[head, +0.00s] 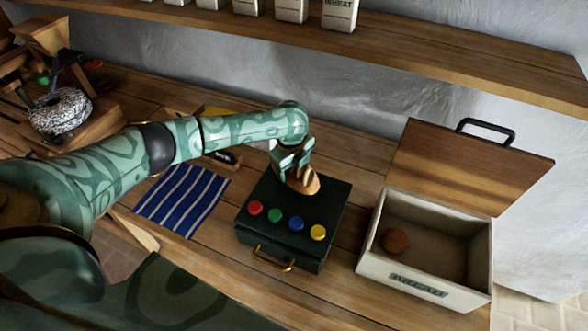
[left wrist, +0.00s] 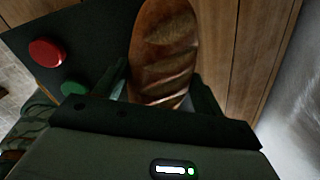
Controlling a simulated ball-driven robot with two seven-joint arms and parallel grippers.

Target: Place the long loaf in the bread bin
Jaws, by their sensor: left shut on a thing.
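The long loaf (head: 303,181) is brown with pale slashes and is at the back of the dark green box. My left gripper (head: 292,168) is shut on the loaf from above. In the left wrist view the loaf (left wrist: 165,50) lies between the two fingers (left wrist: 160,88). I cannot tell whether the loaf touches the box top. The bread bin (head: 368,256) is a pale box labelled BREAD at the right, with its wooden lid (head: 470,165) standing open behind. A round brown bun (head: 396,240) lies inside it at the left. My right gripper is not in view.
The dark green box (head: 262,235) has red, green, blue and yellow knobs and a brass handle. A blue striped cloth (head: 182,200) lies to its left. A wooden shelf (head: 440,60) with white bags runs above. A narrow strip of table separates box and bin.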

